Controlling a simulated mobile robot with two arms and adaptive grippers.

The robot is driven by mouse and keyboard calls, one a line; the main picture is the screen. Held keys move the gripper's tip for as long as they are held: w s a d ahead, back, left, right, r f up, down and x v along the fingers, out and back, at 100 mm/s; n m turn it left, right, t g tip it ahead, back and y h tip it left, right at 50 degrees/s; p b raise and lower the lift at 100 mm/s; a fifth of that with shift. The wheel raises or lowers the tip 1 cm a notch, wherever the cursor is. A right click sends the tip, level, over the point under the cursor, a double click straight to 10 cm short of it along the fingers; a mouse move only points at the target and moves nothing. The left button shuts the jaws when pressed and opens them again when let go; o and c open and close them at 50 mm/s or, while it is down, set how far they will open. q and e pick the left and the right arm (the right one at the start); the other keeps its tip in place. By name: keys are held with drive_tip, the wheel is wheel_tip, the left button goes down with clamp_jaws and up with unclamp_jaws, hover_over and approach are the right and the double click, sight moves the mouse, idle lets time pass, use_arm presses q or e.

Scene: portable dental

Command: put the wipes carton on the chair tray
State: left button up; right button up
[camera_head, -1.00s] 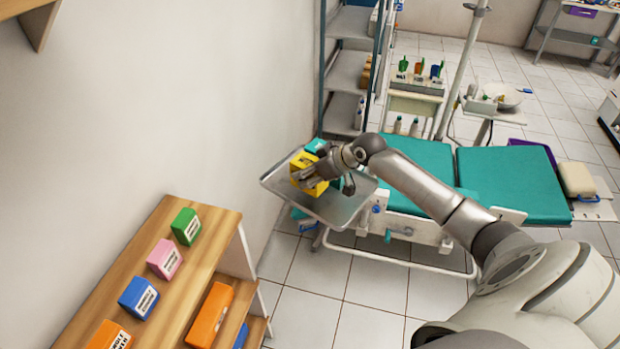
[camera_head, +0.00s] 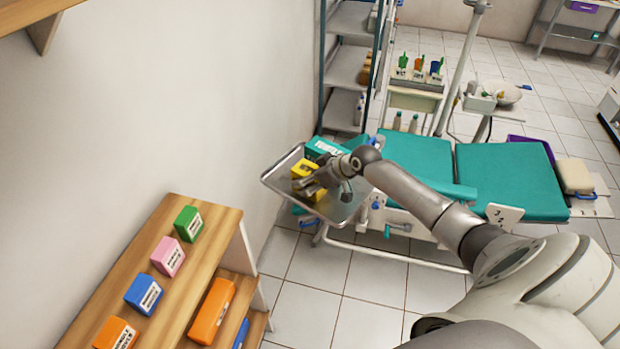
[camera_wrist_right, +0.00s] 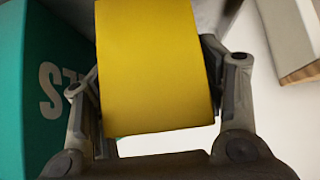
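A yellow carton (camera_head: 304,167), with no readable label, is at the chair tray (camera_head: 345,212). It also shows in the right wrist view (camera_wrist_right: 155,70), with a finger against each side. My right gripper (camera_head: 312,184) is shut on this carton and partly covers it in the head view. The carton is low over the metal tray; I cannot tell whether its base touches. A teal carton (camera_head: 322,148) with white lettering stands at the tray's back edge, close beside the gripper, and shows at left in the right wrist view (camera_wrist_right: 35,100). My left gripper is not in view.
A wooden shelf unit (camera_head: 185,270) at lower left holds green, pink, blue and orange cartons. The teal dental chair (camera_head: 510,180) extends right of the tray. A metal rack (camera_head: 345,105) stands behind. The tray's front part is bare.

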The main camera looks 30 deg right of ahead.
drive_tip(key=shift+r, duration=0.2)
drive_tip(key=b+v, duration=0.2)
drive_tip(key=v, duration=1)
